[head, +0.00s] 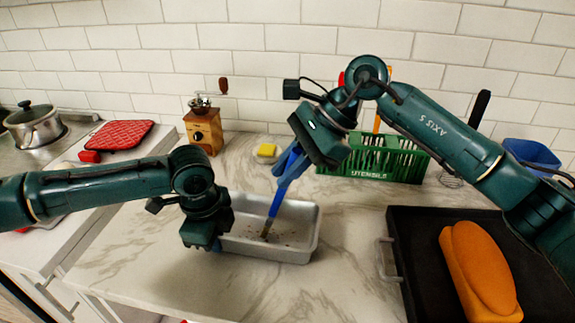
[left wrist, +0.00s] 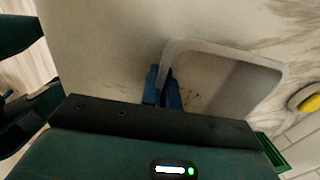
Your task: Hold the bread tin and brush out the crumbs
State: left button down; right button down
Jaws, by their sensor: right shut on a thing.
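The grey metal bread tin (head: 308,232) stands on the marble counter, with dark crumbs (head: 288,238) on its floor. My left gripper (head: 212,245) is at the tin's left end. In the left wrist view its blue fingers (left wrist: 163,90) sit either side of the tin's rim (left wrist: 225,50); whether they press on it is unclear. My right gripper (head: 285,170) is shut on a blue-handled brush (head: 276,203) above the tin. The brush slants down, and its bristles are inside the tin near the crumbs; exact contact with the floor is unclear.
A black tray (head: 425,265) with an orange loaf-shaped thing (head: 478,270) lies at right. The front counter is clear.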

jog(key=shift+f, duration=0.5)
jog(key=a, duration=0.7)
jog(key=shift+w, duration=0.2)
dwell(0.4)
jog(key=s+d, duration=0.1)
jog(key=d, duration=0.5)
jog(key=shift+s+d, duration=0.3)
jog(key=shift+s, duration=0.05)
jog(key=s+d, duration=0.1)
jog(key=d, duration=0.5)
jog(key=shift+s+d, duration=0.3)
jog(key=shift+s, duration=0.05)
dwell(0.3)
jog(key=w+a, duration=0.1)
jog(key=a, duration=0.5)
jog(key=shift+w+a, duration=0.3)
jog(key=shift+w, duration=0.1)
